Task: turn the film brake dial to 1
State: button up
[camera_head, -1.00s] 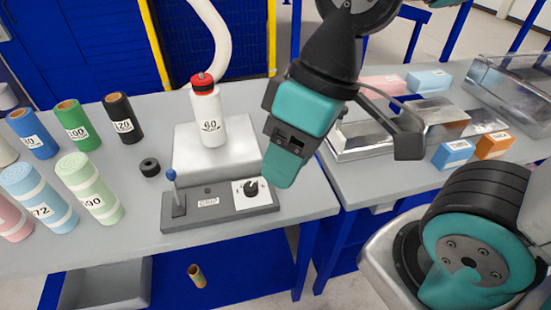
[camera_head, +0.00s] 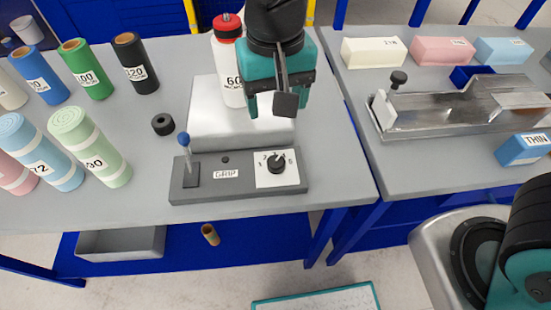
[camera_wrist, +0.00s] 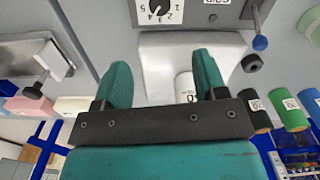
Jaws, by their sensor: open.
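A black dial (camera_head: 276,164) sits on a white numbered plate (camera_head: 290,180) at the right end of a dark grey control box (camera_head: 238,188). The plate also shows at the top of the wrist view (camera_wrist: 172,16), with numbers 1 to 5 readable; the knob is partly cut off there and its exact setting is unclear. My gripper (camera_head: 272,112) is above the pale block behind the box, pointing down, apart from the dial. Its two teal fingers are spread with nothing between them in the wrist view (camera_wrist: 162,78).
A blue-knobbed lever (camera_head: 184,142) stands at the box's left end. A red-capped white bottle (camera_head: 228,60) stands behind, partly hidden by my gripper. Several film rolls (camera_head: 90,145) stand left. A metal tray (camera_head: 450,105) lies on the right table, past a gap.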

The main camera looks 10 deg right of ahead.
aim_at(276, 161)
notch_tip(276, 161, down, 16)
jog(key=shift+p, duration=0.65)
jog(key=c, duration=0.9)
